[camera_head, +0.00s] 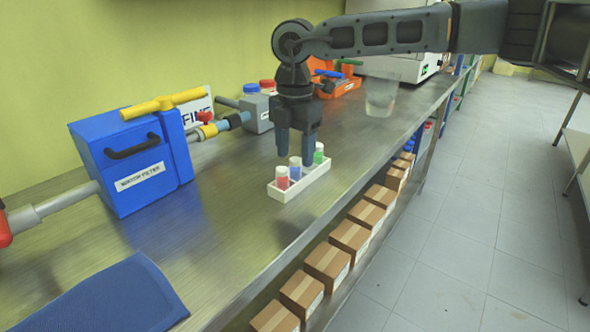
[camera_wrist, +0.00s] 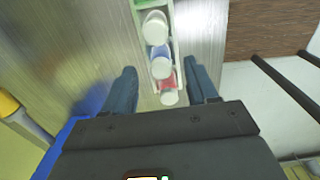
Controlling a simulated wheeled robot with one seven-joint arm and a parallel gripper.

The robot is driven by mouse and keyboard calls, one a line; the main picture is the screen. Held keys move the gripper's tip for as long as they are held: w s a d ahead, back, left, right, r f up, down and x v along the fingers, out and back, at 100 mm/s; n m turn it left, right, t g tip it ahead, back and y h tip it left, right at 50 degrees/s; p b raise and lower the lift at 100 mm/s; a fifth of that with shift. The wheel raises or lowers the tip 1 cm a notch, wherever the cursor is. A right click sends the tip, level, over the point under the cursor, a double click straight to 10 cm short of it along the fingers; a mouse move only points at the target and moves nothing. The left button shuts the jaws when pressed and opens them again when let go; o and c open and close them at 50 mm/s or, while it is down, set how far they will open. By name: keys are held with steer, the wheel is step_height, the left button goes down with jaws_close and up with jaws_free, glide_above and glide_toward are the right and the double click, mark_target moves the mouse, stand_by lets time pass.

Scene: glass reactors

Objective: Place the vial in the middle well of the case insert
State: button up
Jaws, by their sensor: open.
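The white case insert (camera_head: 300,187) lies on the steel bench, with three white-capped vials in it. The blue vial (camera_head: 295,170) stands upright between the red vial (camera_head: 282,178) at the near end and the green vial (camera_head: 318,154) at the far end. How deep the blue vial sits is hard to tell. My gripper (camera_head: 297,155) points down just above the insert, open. In the wrist view, its fingers stand apart on both sides of the row, with the blue vial's cap (camera_wrist: 161,68) and the red vial's cap (camera_wrist: 168,97) between or just ahead of them.
A blue water filter box (camera_head: 130,165) with pipes and a yellow handle stands left at the wall. A blue mat (camera_head: 105,300) lies at the near left. Orange equipment (camera_head: 340,85) and a beaker (camera_head: 380,97) are farther back. Cardboard boxes (camera_head: 350,238) line a shelf below the bench edge.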

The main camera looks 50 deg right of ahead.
mark_target(295, 171)
steer(key=shift+f, duration=1.35)
steer(key=shift+c, duration=0.4)
jaws_close()
